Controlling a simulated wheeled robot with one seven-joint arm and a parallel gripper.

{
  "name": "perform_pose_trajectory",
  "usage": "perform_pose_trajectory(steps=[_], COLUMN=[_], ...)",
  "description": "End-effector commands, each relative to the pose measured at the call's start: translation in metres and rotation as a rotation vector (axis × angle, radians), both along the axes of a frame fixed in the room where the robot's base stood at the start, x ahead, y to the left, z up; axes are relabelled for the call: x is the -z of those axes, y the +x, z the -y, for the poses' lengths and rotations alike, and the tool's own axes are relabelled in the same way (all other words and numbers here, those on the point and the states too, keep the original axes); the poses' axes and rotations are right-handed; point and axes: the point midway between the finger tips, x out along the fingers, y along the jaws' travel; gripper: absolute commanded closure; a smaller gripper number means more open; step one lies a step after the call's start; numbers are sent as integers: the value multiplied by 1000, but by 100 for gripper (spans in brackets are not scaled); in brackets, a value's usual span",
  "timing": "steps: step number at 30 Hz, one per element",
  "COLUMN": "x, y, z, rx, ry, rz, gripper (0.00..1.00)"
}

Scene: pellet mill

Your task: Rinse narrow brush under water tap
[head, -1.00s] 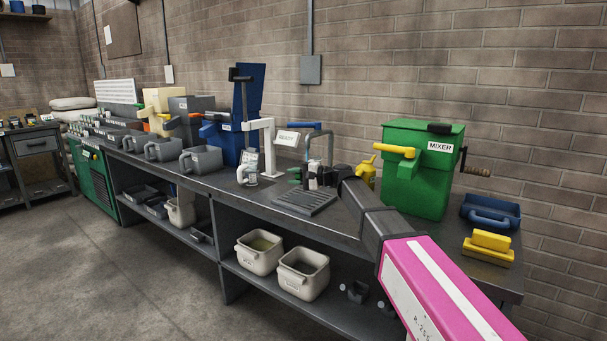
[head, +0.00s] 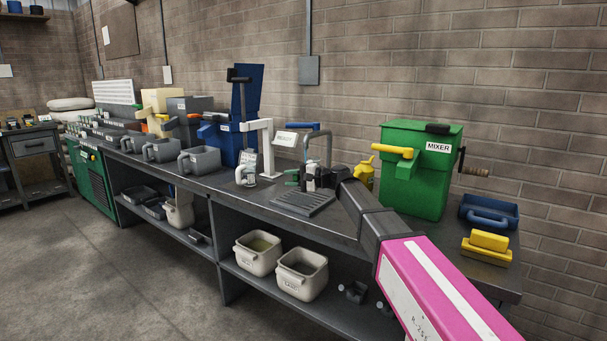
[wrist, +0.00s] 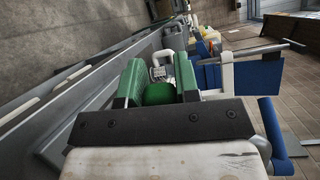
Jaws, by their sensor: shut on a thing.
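My gripper (wrist: 158,78) has two green fingers in the wrist view, shut on a green rounded thing (wrist: 158,94), which appears to be the narrow brush. Its bristle end is hidden. In the head view my dark wrist covers most of the gripper, and a small green part (head: 293,172) shows at its left. The water tap (head: 328,146) is a grey curved pipe with a blue lever (head: 303,126), rising just behind my gripper. I cannot tell whether the brush is under its outlet, or whether water runs. A ridged drain grate (head: 303,203) lies in front.
The green mixer (head: 418,185) and a yellow bottle (head: 364,172) stand right of the tap. A white stand (head: 268,150) and a blue machine (head: 232,140) are to its left. Two pale bins (head: 302,275) sit on the shelf below. The floor in front is clear.

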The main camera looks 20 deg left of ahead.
Motion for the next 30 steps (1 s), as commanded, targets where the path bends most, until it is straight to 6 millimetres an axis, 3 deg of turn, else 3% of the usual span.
perform_pose_trajectory(steps=[30], x=[0], y=[-53], z=[6], rx=[0], ry=[0], rz=[1], gripper=[100])
